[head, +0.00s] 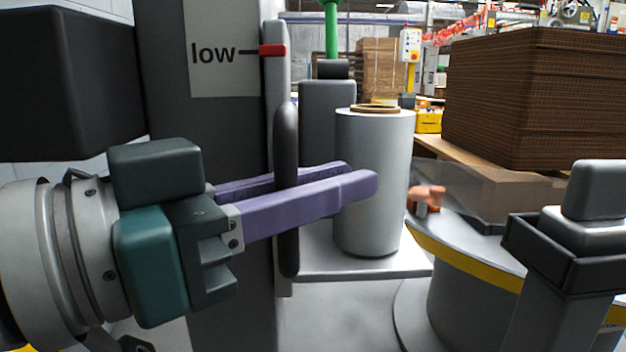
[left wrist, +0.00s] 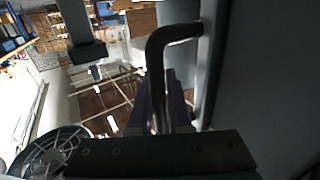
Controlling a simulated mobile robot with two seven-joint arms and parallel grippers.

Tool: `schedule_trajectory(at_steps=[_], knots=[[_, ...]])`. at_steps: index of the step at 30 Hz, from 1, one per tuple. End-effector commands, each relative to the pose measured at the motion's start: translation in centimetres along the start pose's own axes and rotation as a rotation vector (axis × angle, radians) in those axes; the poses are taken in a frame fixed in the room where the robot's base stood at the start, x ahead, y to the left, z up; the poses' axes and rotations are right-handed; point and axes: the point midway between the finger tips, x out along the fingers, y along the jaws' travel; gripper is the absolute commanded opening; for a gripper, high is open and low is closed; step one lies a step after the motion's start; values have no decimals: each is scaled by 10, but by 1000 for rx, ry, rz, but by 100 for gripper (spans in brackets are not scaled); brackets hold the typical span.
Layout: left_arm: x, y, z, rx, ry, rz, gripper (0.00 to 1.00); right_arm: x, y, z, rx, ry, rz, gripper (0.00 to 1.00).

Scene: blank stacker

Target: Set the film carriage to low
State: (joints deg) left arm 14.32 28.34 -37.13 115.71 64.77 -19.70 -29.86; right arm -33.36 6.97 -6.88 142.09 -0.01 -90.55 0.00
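The film carriage (head: 345,264) carries an upright grey film roll (head: 375,185) beside the dark mast (head: 225,150). A red pointer (head: 271,50) on the carriage's edge is about level with the black line of the "low" label (head: 222,70) on the mast. The carriage's dark vertical handle (head: 287,150) also shows in the left wrist view (left wrist: 157,60). My left gripper (head: 360,178) has its purple fingers on both sides of the handle and appears shut on it. In the left wrist view, the fingers (left wrist: 160,105) lie close against the bar. My right gripper is not in view.
A round turntable (head: 465,255) with a yellow edge stands to the right of the roll. A tall stack of brown cardboard (head: 540,100) is behind it. A grey and black post (head: 560,270) stands at the right front. A dark box (head: 70,80) juts out at upper left.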

Motion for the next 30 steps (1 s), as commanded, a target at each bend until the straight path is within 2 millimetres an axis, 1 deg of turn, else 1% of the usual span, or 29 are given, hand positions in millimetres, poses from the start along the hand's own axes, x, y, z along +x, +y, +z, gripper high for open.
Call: schedule_trajectory(at_steps=[1, 6, 8, 15, 19, 23, 27, 30], knots=[[-1, 0, 8, -3, -20, 2, 22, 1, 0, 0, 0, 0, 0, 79], [0, 0, 6, -2, -15, 2, 41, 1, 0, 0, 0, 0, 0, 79], [0, 0, 5, -2, -13, 2, 47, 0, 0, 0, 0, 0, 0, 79], [-1, 0, 4, -2, -10, 2, 47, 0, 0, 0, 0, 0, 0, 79], [-8, 0, 4, 0, -10, 1, 47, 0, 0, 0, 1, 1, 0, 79], [-26, 0, 5, 1, -14, 1, 47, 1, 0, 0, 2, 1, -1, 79], [-47, 0, 6, 1, -15, 2, 47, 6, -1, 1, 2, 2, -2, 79], [-59, 0, 7, 2, -14, 1, 47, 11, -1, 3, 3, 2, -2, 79]])
